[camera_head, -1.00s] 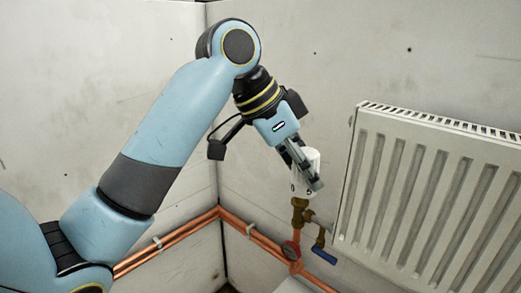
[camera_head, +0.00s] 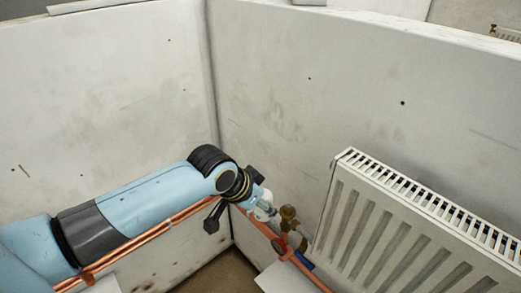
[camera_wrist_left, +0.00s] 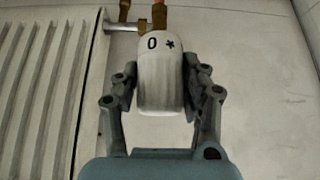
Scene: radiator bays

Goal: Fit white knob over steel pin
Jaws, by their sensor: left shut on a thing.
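The white knob (camera_wrist_left: 160,82) is a ribbed cylinder with "0" and a star marked near its upper end. My left gripper (camera_wrist_left: 160,95) is shut on it, one finger on each side. In the head view the knob (camera_head: 264,208) is small and partly covered by the gripper (camera_head: 266,200), just left of the brass valve (camera_head: 289,214). In the wrist view brass parts (camera_wrist_left: 159,14) show beyond the knob's far end. I cannot tell whether they touch. The steel pin cannot be made out. My right gripper is not in view.
A white radiator (camera_head: 400,225) stands close on the right and also fills the left of the wrist view (camera_wrist_left: 45,80). Copper pipes (camera_head: 262,228) run along the wall below the gripper. The walls above are clear.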

